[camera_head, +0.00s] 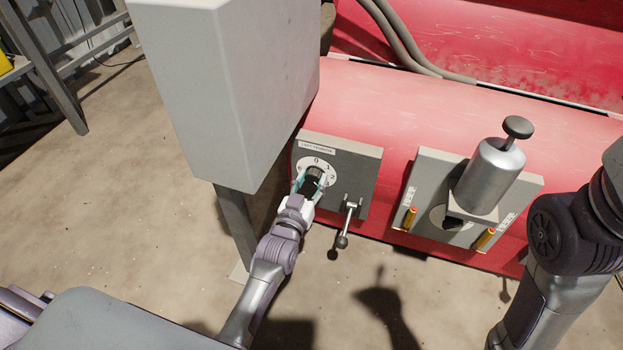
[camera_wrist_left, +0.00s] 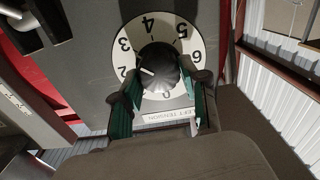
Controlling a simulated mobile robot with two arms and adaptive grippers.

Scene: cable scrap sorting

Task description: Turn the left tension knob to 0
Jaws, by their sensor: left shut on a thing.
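The left tension knob (camera_head: 314,172) is a black round knob on a white dial, on a grey panel (camera_head: 352,161) at the red machine. In the left wrist view the knob (camera_wrist_left: 158,66) sits mid-dial, with numbers around it appearing inverted. A white mark on the knob points left, roughly toward the 2; its exact reading is uncertain. The LEFT TENSION label (camera_wrist_left: 171,115) is below the dial. My left gripper (camera_head: 309,184) is shut on the knob, its green-padded fingers on either side. My right arm shows at the right of the head view; its gripper is out of view.
A lever with a ball end (camera_head: 347,220) sticks out just right of the knob. A large grey box (camera_head: 225,90) stands close on the left. A second panel with a silver cylinder (camera_head: 490,175) and orange-yellow handles (camera_head: 409,218) is further right. The floor in front is open.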

